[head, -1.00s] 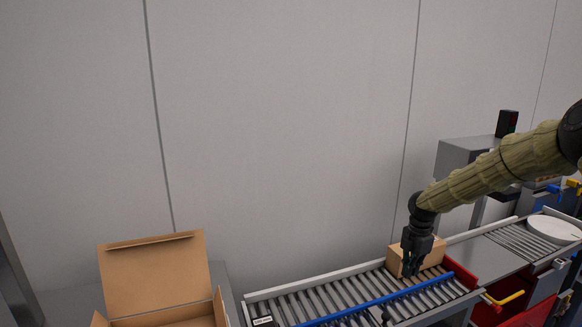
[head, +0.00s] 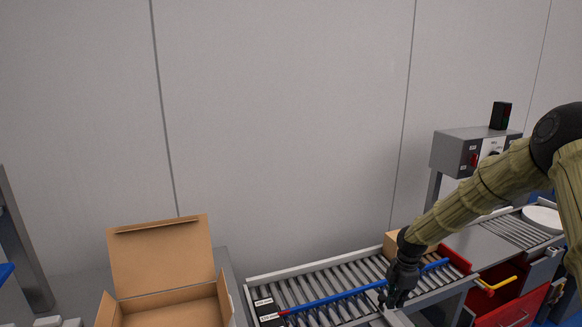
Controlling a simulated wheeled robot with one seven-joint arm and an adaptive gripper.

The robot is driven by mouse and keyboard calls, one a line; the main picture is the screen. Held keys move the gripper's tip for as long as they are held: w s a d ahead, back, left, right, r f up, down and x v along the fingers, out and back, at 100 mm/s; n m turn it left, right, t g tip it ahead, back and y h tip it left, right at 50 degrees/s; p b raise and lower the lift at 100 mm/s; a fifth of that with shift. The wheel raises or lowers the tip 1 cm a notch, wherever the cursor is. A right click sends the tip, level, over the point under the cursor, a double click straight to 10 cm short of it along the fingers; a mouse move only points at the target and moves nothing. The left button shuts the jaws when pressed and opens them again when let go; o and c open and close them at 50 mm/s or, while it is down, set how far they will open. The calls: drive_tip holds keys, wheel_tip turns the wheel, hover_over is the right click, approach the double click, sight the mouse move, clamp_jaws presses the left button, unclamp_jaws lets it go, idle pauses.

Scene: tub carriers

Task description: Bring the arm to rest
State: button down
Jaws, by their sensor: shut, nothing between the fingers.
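My gripper (head: 390,298) hangs low over the front edge of the roller conveyor (head: 330,290), in front of the blue rail, with its fingers shut and nothing between them. My arm reaches down to it from the right in a tan sleeve. A closed cardboard box (head: 391,242) sits on the conveyor behind my wrist, partly hidden by it; the gripper is apart from it.
An open, empty-looking cardboard box (head: 163,262) stands at the lower left. A blue rail (head: 345,294) runs along the conveyor, with a red end piece (head: 456,258) at right. Red drawers (head: 510,308), a grey machine (head: 462,150) and a round white plate (head: 541,219) are at the right.

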drive_tip(key=s+a+f+m+y+b, duration=0.15)
drive_tip(key=s+a+f+m, duration=0.4)
drive_tip(key=s+f, duration=0.7)
drive_tip(key=s+a+f+m+b, duration=0.3)
drive_tip(key=s+a+f+m, duration=0.25)
drive_tip(key=s+f, duration=0.7)
drive_tip(key=s+f+m+h+b, duration=0.1)
drive_tip(key=s+m, duration=0.3)
drive_tip(key=s, duration=0.7)
drive_tip(key=s+d+f+m+h+b, duration=0.1)
drive_tip(key=s+f+m+b, duration=0.2)
drive_tip(key=s, duration=0.9)
drive_tip(key=shift+s+d+f+m, duration=0.25)
drive_tip(key=shift+f+m, duration=0.25)
drive_tip(key=shift+m, duration=0.5)
